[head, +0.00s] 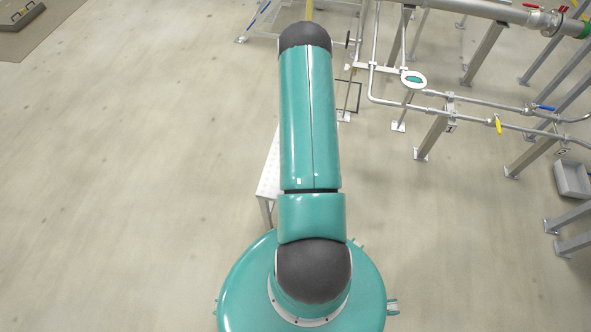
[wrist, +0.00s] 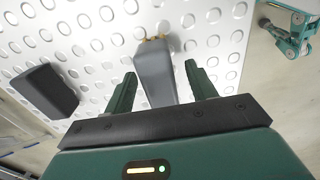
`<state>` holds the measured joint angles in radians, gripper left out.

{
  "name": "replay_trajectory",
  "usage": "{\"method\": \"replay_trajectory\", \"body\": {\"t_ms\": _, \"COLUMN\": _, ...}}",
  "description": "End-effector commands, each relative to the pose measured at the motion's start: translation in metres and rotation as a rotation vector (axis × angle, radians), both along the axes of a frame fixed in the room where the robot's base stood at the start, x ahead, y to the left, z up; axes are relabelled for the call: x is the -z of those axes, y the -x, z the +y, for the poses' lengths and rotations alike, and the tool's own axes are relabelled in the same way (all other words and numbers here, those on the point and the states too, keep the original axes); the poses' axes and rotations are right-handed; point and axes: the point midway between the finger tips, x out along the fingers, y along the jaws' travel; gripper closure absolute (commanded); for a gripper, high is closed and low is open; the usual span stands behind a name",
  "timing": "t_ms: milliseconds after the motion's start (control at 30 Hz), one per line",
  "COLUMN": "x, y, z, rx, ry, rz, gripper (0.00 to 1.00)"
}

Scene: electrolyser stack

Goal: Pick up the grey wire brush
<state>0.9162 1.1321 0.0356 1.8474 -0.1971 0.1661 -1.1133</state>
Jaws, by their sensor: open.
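The grey wire brush (wrist: 156,72) shows in the wrist view, lying on a white surface with round raised dots (wrist: 213,25). Small yellowish bits show at its far end. My gripper (wrist: 158,72) is open, with one green finger on each side of the brush's near part. I cannot tell whether the fingers touch it or how high they are above the surface. In the head view my arm covers most of this area, and neither the brush nor the gripper can be seen.
A black block (wrist: 44,91) lies on the dotted surface left of the gripper. In the head view, pipes on grey supports (head: 435,130) and a grey bin (head: 573,179) stand at right.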

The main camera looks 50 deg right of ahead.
Motion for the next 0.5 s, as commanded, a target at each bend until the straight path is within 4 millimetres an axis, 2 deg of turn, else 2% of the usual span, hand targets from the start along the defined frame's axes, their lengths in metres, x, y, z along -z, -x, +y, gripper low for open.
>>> {"method": "replay_trajectory", "body": {"t_ms": 100, "x": 0.0119, "y": -0.0001, "z": 0.0000, "rx": 0.000, "ry": 0.000, "rz": 0.000, "gripper": 0.44}}
{"method": "replay_trajectory", "body": {"t_ms": 367, "x": 0.0135, "y": -0.0003, "z": -0.0002, "rx": 0.000, "ry": 0.001, "rz": 0.000, "gripper": 0.46}}
{"method": "replay_trajectory", "body": {"t_ms": 500, "x": 0.0134, "y": -0.0003, "z": -0.0001, "rx": 0.000, "ry": 0.001, "rz": 0.000, "gripper": 0.73}}
